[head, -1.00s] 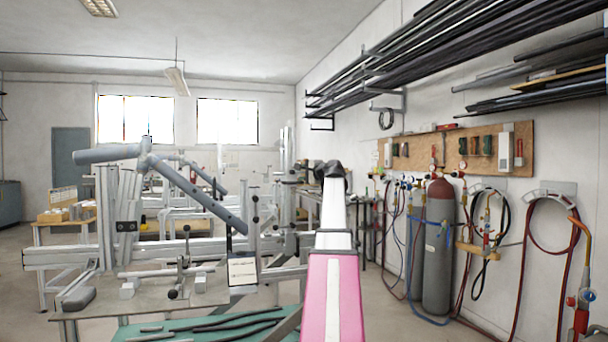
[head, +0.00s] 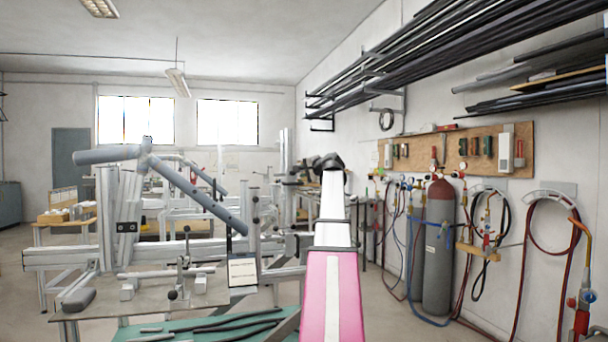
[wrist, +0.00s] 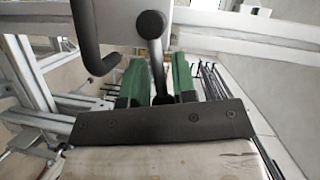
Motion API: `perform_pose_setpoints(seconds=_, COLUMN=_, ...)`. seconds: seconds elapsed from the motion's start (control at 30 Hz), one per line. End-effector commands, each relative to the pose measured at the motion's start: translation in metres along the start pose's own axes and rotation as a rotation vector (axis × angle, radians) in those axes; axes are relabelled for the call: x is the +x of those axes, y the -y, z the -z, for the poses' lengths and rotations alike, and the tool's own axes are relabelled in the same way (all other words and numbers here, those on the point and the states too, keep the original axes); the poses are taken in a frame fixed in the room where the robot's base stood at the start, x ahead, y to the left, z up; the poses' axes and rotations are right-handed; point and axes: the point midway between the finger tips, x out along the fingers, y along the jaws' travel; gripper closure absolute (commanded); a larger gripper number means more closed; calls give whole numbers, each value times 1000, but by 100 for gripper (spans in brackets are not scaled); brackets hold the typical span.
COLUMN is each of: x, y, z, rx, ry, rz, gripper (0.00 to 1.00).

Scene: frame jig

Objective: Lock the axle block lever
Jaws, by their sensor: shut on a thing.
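A black lever (wrist: 150,24) with a round knob at its top shows in the wrist view. Its shaft runs down between the two green fingers of my gripper (wrist: 158,72). My gripper is shut on the lever shaft below the knob. The lever's lower end is hidden behind the dark gripper bar. In the head view my arm hides the gripper, and I cannot tell which lever there is the held one. The jig (head: 75,256) of light metal rails stands left of my arm, with several black-knobbed levers on it.
A curved black handle (wrist: 88,40) stands close left of the lever in the wrist view. Grey tubes (head: 195,190) lie across the jig. A small sign (head: 243,272) stands at the jig front. Gas cylinders (head: 438,250) stand along the right wall.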

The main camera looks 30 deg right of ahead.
Motion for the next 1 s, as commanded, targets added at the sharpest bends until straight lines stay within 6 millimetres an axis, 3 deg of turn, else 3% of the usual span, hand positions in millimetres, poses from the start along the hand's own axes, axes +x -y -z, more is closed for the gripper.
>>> perform_pose_setpoints(seconds=1.0, x=6, y=39, z=-20, rx=-888, ry=-54, rz=-364, gripper=100)
